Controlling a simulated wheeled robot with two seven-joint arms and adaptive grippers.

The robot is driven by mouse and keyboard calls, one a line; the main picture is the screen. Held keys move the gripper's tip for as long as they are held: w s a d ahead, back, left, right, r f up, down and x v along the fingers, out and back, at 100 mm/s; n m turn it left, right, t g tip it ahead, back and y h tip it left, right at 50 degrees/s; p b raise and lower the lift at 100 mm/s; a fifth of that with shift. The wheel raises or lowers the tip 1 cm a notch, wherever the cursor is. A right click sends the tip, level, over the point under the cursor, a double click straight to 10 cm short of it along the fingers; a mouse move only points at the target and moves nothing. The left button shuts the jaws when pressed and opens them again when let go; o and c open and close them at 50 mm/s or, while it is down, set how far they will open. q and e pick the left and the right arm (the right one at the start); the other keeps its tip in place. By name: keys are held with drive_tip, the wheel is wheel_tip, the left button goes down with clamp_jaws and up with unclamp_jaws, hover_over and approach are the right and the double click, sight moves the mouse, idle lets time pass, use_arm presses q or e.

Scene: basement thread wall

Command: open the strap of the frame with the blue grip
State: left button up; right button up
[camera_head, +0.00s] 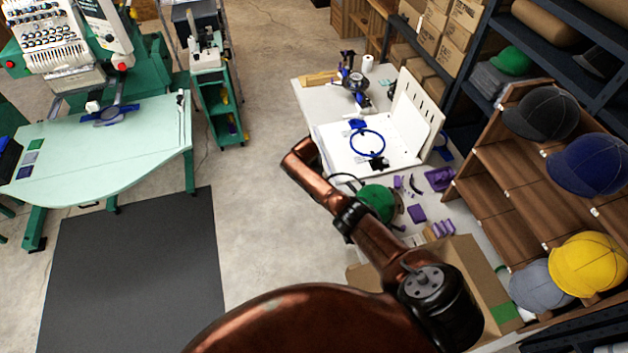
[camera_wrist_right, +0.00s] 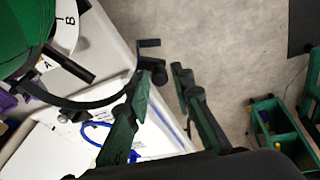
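A green cap (camera_head: 377,202) sits at the near left edge of the white worktable, partly behind my right arm; it also fills the upper left of the right wrist view (camera_wrist_right: 25,35). A thin black curved strap (camera_wrist_right: 85,103) runs below it to a small black lever-like end (camera_wrist_right: 149,58). White tags marked A and B show by the cap. My right gripper (camera_wrist_right: 161,85) is open, its left fingertip close to that end; contact is unclear. Its fingers are hard to make out in the head view. I cannot see a blue grip on this frame. My left gripper is out of view.
A white board (camera_head: 335,137) with a blue hoop (camera_head: 368,143) lies behind the cap. A blue and black device (camera_head: 354,82) stands further back. Purple pieces (camera_head: 416,213) and an open cardboard box (camera_head: 470,262) are to the right. Open floor lies left.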

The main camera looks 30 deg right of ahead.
drive_tip(key=v, duration=1.2)
drive_tip(key=shift+a, duration=0.1)
idle(0.4)
